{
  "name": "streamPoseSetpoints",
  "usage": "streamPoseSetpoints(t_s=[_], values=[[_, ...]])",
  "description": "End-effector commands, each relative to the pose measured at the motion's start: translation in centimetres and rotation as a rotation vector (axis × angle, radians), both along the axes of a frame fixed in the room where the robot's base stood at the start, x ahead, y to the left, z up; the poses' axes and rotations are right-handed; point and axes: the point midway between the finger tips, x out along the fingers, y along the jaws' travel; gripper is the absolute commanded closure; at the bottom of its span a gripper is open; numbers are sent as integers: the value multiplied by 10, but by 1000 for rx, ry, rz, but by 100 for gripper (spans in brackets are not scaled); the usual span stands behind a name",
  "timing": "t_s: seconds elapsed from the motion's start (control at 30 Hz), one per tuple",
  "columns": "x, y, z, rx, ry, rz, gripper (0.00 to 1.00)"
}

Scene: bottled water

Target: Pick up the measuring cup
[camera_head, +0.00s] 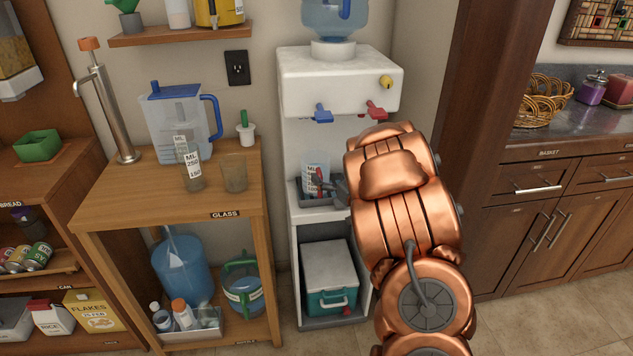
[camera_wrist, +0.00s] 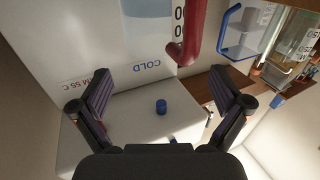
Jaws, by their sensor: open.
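The clear measuring cup (camera_head: 311,172) with dark markings and a red handle stands in the bay of the white water dispenser (camera_head: 340,82). My gripper (camera_head: 328,186) is in front of the cup, partly hidden by my copper arm. In the wrist view my gripper (camera_wrist: 160,85) is open, with a dark finger at each side and nothing between them held. A red curved handle (camera_wrist: 193,38) shows above the fingers, beside a pale clear surface with black digits; this looks like the cup. Whether a finger touches it I cannot tell.
The blue tap (camera_head: 322,114) and red tap (camera_head: 375,110) hang above the bay. A wooden table (camera_head: 160,212) at left holds a blue-lidded jug (camera_head: 170,130), a tall marked glass (camera_head: 188,165) and a tumbler (camera_head: 234,175). A teal cooler (camera_head: 330,285) sits below the bay.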

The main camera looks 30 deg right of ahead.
Motion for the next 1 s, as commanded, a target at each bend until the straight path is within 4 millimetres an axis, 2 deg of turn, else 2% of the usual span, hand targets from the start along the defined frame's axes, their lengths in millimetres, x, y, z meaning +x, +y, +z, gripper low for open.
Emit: streamPoseSetpoints(t_s=[0.27, 0.6, 0.87, 1.0], values=[[17, -1, -1, 0, 0, -1, 0], [56, -3, -5, 0, 1, -1, 0], [59, -3, -5, -1, 1, -2, 0], [59, -3, -5, -1, 2, -2, 12]])
